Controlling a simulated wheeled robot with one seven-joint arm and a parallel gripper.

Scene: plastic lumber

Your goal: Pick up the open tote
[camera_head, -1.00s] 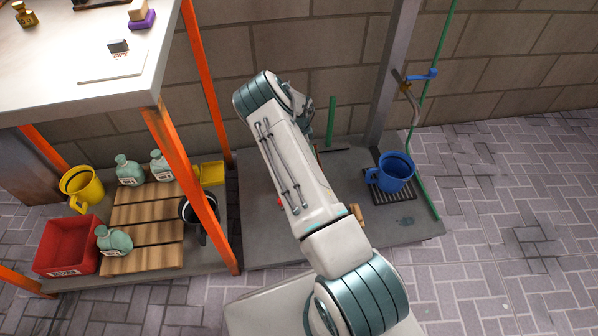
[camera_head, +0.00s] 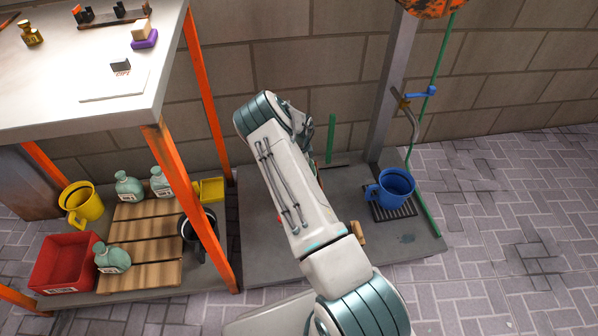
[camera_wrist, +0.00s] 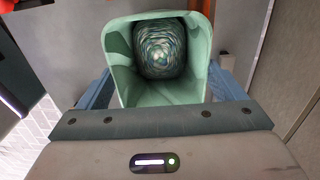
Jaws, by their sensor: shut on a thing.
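In the wrist view a light green open tote (camera_wrist: 118,50) with a wide mouth and tapering walls sits between the blue fingers of my gripper (camera_wrist: 160,88). My gripper is shut on it, one finger at each side. A dark, swirl-patterned round thing (camera_wrist: 160,50) shows inside the tote. In the head view my arm hides the tote and most of my gripper, so I cannot tell there whether the tote is clear of the surface below.
A blue mug (camera_head: 396,188) stands on a black grate on the low grey platform (camera_head: 400,247). Left is an orange-legged bench (camera_head: 60,100); its lower shelf holds a red bin (camera_head: 62,262), a wooden pallet (camera_head: 140,240), green bottles and a yellow mug (camera_head: 80,203).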

